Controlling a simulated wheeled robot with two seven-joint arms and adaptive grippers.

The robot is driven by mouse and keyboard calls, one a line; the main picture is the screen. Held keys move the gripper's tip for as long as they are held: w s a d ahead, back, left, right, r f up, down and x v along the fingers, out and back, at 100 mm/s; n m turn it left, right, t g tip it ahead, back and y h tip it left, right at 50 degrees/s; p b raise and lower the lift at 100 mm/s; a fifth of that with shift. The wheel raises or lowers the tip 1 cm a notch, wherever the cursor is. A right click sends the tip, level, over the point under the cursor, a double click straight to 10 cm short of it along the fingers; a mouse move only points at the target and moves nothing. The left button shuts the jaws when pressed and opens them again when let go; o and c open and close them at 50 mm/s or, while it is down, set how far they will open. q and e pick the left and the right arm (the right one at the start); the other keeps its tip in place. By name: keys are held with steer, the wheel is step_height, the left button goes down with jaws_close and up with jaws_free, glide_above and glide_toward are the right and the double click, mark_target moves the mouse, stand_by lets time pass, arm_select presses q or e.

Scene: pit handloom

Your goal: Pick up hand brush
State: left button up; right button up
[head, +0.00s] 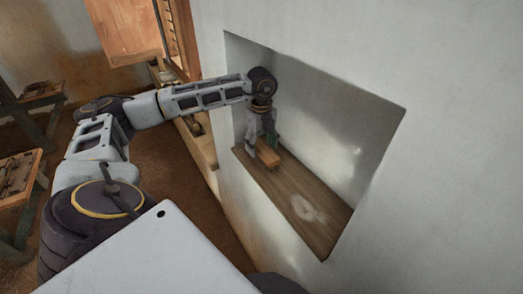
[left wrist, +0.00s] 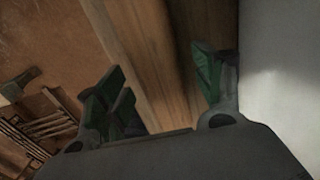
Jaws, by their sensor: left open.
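An orange-brown block, which looks like the hand brush (head: 268,156), lies on the wooden shelf of a wall niche in the head view. My left gripper (head: 262,142) is inside the niche, pointing down just above and behind the block. Whether they touch I cannot tell. In the left wrist view, my left gripper (left wrist: 162,75) shows its green-padded fingers wide apart with nothing held between them. The brush cannot be made out in that view. My right gripper is not in view.
The niche's wooden shelf (head: 312,212) is bare toward the front right, apart from a pale patch. White wall surrounds the niche. A wooden frame (head: 178,40) stands at the upper left, with wooden stands (head: 18,178) at the far left over brown floor.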

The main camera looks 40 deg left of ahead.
mark_target(261, 146)
arm_select(q)
steer(key=shift+f, duration=1.1)
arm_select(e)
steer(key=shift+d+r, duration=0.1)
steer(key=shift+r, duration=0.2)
arm_select(q)
steer(key=shift+c, duration=0.3)
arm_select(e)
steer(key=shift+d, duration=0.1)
arm_select(q)
steer(key=c, duration=1.1)
steer(key=shift+c, duration=0.2)
steer(key=shift+r, duration=0.2)
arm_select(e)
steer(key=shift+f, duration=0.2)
